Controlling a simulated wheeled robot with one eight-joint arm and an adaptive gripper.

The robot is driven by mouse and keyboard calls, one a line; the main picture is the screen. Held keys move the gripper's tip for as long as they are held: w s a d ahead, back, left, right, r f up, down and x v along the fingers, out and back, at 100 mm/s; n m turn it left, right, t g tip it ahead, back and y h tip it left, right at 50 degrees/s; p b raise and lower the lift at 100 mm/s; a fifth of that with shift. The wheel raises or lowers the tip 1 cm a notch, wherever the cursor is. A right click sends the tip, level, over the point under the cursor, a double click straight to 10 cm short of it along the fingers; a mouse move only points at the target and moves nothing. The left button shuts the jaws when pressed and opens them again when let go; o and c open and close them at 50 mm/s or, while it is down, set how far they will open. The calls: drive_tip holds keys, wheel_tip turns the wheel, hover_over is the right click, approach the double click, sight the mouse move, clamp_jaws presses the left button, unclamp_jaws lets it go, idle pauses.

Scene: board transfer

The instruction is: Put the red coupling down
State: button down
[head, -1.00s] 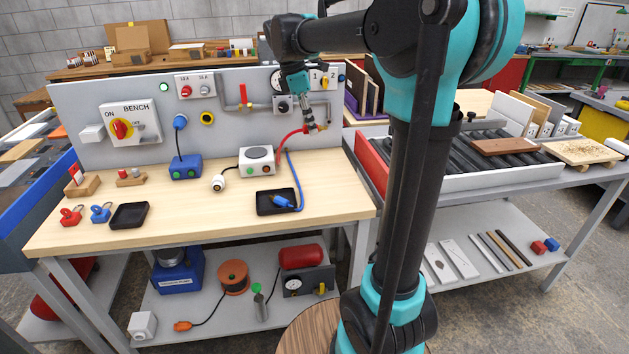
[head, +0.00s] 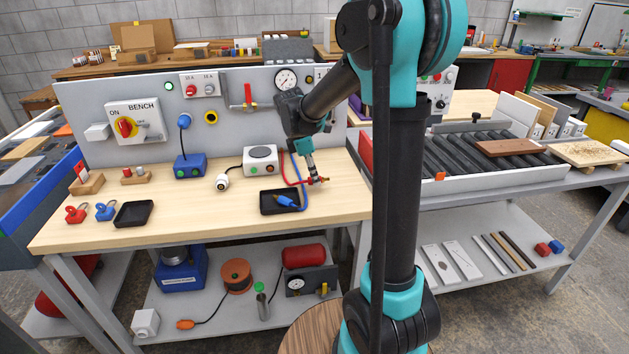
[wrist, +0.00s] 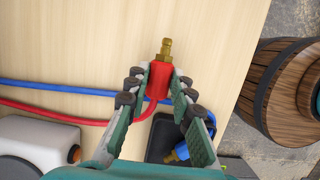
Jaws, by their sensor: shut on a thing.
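The red coupling (wrist: 160,77) is a red sleeve with a brass nipple at its tip, and a red hose runs from its back end. My gripper (wrist: 161,85) is shut on it, with a finger on each side. In the head view my gripper (head: 314,178) is low over the right part of the wooden bench top, right of the black tray, and the red coupling (head: 323,180) shows at its fingertips. I cannot tell whether the coupling touches the wood.
The black tray (head: 264,208) holds a blue coupling (head: 287,201) on a blue hose. A white box (head: 260,158) with a round top stands behind it. The bench top (head: 340,208) is bare near its front right edge. Another black tray (head: 120,216) lies far left.

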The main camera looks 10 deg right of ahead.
drive_tip(key=shift+f, duration=0.85)
drive_tip(key=shift+f, duration=0.1)
drive_tip(key=c, duration=1.3)
unclamp_jaws()
drive_tip(key=v, duration=1.2)
